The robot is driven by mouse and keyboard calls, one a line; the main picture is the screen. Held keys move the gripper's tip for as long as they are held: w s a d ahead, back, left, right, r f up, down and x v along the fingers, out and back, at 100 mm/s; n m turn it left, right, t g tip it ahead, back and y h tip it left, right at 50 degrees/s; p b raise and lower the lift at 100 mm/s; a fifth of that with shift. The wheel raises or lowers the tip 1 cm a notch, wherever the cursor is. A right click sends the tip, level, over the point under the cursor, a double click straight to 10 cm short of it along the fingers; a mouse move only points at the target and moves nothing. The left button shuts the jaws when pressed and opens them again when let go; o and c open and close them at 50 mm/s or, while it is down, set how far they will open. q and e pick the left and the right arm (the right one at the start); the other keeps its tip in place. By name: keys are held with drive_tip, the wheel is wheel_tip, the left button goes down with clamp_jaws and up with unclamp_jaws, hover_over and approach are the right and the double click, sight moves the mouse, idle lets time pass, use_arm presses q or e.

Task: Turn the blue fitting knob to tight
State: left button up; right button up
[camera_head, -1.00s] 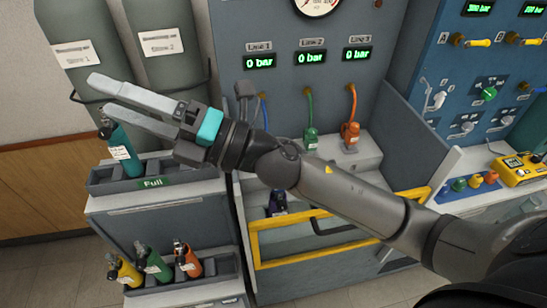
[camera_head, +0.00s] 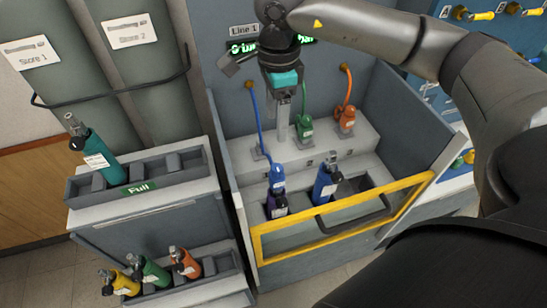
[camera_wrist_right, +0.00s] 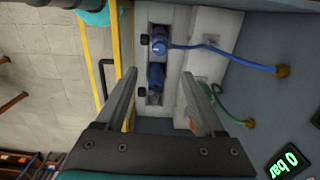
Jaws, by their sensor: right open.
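The blue fitting (camera_head: 277,178), on the end of a blue hose, sits on a dark purple bottle (camera_head: 276,205) in the bench's front slot. In the right wrist view, the fitting (camera_wrist_right: 160,47) is above the middle, with the hose running right. My right gripper (camera_head: 283,125) points down behind and above the fitting, apart from it. In the wrist view its two fingers (camera_wrist_right: 158,77) are spread and empty. A blue bottle (camera_head: 326,183) stands right of the fitting. The fitting's knob is too small to make out. My left gripper is not in view.
A yellow-framed guard (camera_head: 345,215) runs along the bench front. Green (camera_head: 304,128) and orange (camera_head: 345,120) fittings stand behind. A rack (camera_head: 145,185) with a teal bottle is at left. A teal and black piece (camera_wrist_right: 92,15) at the wrist view's top left is unclear.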

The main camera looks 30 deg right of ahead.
sight(277, 167)
wheel_tip(277, 167, down, 15)
drive_tip(key=shift+d+f+p, duration=0.1)
drive_tip(key=shift+d+p, duration=0.05)
drive_tip(key=shift+p, duration=0.6)
clamp_jaws()
